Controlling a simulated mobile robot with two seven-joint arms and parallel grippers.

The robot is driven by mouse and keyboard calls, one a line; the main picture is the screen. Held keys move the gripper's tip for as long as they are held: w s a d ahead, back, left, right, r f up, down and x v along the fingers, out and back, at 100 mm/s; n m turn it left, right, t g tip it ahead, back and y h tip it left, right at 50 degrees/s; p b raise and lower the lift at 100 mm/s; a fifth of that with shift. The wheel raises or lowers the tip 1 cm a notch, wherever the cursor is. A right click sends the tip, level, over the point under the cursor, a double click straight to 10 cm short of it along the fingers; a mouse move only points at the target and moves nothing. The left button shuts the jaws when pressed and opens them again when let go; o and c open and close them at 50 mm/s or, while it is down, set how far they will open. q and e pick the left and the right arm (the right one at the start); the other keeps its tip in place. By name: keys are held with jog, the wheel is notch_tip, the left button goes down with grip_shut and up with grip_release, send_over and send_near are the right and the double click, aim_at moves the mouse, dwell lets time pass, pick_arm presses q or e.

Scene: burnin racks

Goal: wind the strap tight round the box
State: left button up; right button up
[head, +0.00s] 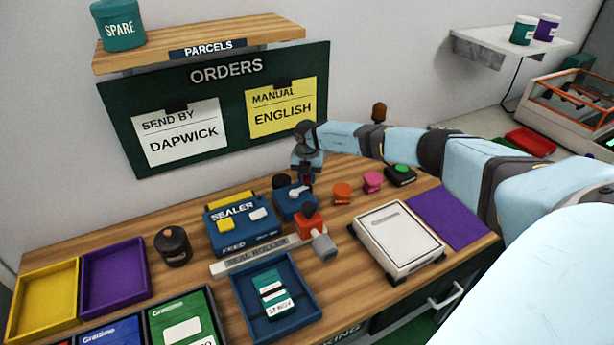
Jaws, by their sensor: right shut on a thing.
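My right gripper (306,181) points down over the back of the bench. It is shut at a small white handle (296,192) on top of a blue device (287,207); its fingers hide part of the handle. A blue tray (243,312) in front holds a small teal and white box (273,292) with a date label. Dark bands cross this box, but I cannot tell whether they are a strap. I cannot make out a loose strap. My left gripper is not in view.
A blue sealer (240,228) stands left of the device. A red and grey roller tool (315,235) stands close in front. A white scale-like unit (398,241), a pink knob (373,181) and an orange knob (342,192) are to the right. Purple (116,275) and yellow (45,298) trays lie left.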

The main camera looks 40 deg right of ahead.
jog(key=o, duration=0.9)
notch_tip(320, 180, up, 14)
jog(key=shift+f+b, duration=0.1)
jog(key=shift+b, duration=0.45)
